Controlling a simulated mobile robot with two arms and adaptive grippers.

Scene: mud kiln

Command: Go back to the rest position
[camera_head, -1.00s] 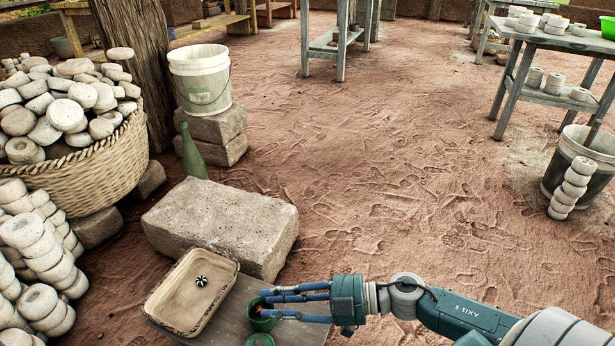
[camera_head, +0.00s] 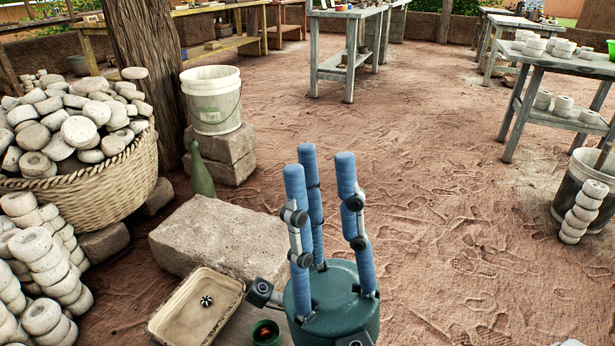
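My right gripper (camera_head: 320,175) shows in the lower middle of the head view, close to the camera. Its blue fingers point up, stand apart and hold nothing. Below it to the left, a shallow beige tray (camera_head: 160,322) lies on a low board, with a small black-and-white striped bead (camera_head: 206,301) in it. A small green cup (camera_head: 266,333) stands beside the tray, left of my gripper's base. My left gripper is not in view.
A stone block (camera_head: 215,235) lies behind the tray. A green bottle (camera_head: 201,172), a white bucket (camera_head: 213,105) and a full wicker basket (camera_head: 95,190) stand at the left. A table (camera_head: 560,62) and dark bucket (camera_head: 575,180) are at the right. Open dirt floor lies between.

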